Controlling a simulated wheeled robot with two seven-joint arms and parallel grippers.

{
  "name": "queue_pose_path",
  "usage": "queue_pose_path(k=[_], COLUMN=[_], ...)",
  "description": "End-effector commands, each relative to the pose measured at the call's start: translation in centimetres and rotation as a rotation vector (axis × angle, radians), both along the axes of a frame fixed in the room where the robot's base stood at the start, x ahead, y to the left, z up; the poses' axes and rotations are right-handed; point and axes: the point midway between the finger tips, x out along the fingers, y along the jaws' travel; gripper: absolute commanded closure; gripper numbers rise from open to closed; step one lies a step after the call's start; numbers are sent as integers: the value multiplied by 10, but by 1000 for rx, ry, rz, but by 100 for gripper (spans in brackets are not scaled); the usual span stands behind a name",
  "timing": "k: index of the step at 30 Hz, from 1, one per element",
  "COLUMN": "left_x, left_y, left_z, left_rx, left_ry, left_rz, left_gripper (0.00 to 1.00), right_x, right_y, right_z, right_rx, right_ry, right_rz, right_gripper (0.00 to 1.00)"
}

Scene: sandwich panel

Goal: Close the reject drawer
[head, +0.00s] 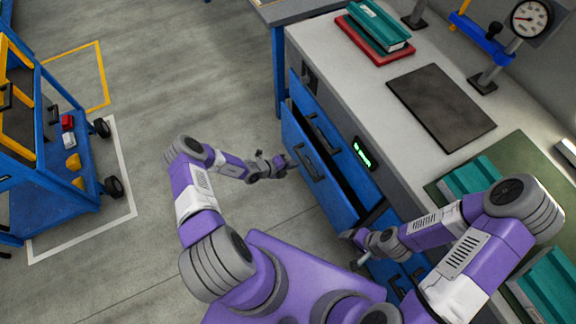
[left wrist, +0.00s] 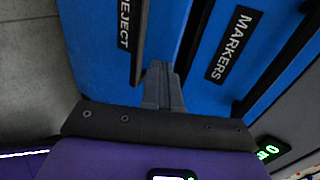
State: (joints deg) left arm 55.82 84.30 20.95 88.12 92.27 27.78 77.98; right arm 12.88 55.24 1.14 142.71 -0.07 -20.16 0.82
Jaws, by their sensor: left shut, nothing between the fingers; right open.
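The reject drawer (head: 335,205) is a blue drawer that stands partly out of the workbench, with a dark gap behind its front. Its front and REJECT label (left wrist: 124,25) show in the left wrist view. My left gripper (head: 291,161) is shut and empty, close to the outer face of the drawer front near its handle (head: 306,166). In the left wrist view its closed fingers (left wrist: 160,80) overlap the drawer front; I cannot tell whether they touch it. My right gripper (head: 350,240) is open near the drawer's near end.
The drawer labelled MARKERS (left wrist: 233,45) sits beside the reject drawer in the left wrist view. A blue cart (head: 50,205) stands left; the floor between is clear.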

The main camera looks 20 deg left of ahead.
Motion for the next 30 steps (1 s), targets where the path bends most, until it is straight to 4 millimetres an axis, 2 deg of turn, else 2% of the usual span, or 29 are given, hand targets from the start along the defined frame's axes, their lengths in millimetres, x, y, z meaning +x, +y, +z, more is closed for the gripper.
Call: queue_pose_path(k=[1,6,12,18,30], left_x=[9,32,54,62,63], left_y=[-8,-27,-43,-49,-47], left_z=[-10,-27,-24,-22,-22], left_rx=[-1,1,2,1,2], left_ry=[-2,-1,0,-1,0], left_rz=[-4,-4,-5,-3,3], left_gripper=[100,100,100,100,100], right_x=[0,0,0,0,0], right_y=[0,0,0,0,0], right_z=[-8,-20,-25,-27,-26], right_rx=[0,0,0,0,0], right_ry=[0,0,0,0,0], right_rz=[0,0,0,0,0], right_gripper=[24,24,24,24,24])
